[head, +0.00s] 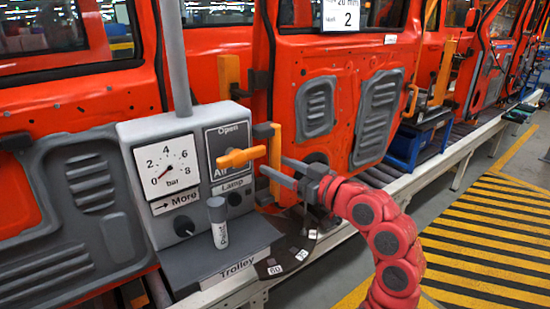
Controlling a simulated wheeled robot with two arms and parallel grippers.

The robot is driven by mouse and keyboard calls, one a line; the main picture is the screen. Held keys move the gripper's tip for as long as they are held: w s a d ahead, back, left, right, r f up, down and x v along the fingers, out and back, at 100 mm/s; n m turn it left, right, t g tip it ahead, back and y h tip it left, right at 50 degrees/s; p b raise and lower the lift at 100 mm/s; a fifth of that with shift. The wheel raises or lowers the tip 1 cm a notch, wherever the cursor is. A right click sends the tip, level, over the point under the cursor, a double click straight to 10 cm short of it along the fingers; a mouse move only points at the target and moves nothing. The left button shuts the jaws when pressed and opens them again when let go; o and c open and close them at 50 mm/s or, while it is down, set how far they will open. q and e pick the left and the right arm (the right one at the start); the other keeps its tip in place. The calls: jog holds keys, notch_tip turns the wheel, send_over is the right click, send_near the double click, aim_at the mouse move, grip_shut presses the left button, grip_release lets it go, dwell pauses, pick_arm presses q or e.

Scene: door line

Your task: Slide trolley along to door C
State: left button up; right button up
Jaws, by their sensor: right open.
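The trolley is a grey box (135,140) with a pressure gauge (166,167), an orange lever (242,157) at the Open/Air plate, and a plate marked "Trolley" (238,265). A yellow-orange upright handle (275,136) stands on its right side. My right gripper (273,165) is open at this handle. One finger crosses in front of the handle and the other ends at its right edge; I cannot tell whether they touch it. My left gripper is out of view. No sign marked C is legible.
Orange vehicle doors stand in a row behind; one carries a sign with a 2 (341,15). A pale rail (410,183) runs to the back right, with a curved scale plate (290,245) beside the trolley. A blue crate (418,140) stands further along. The yellow-black striped floor (490,235) is clear.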

jog(key=shift+x, duration=0.8)
grip_shut()
dwell(0.9)
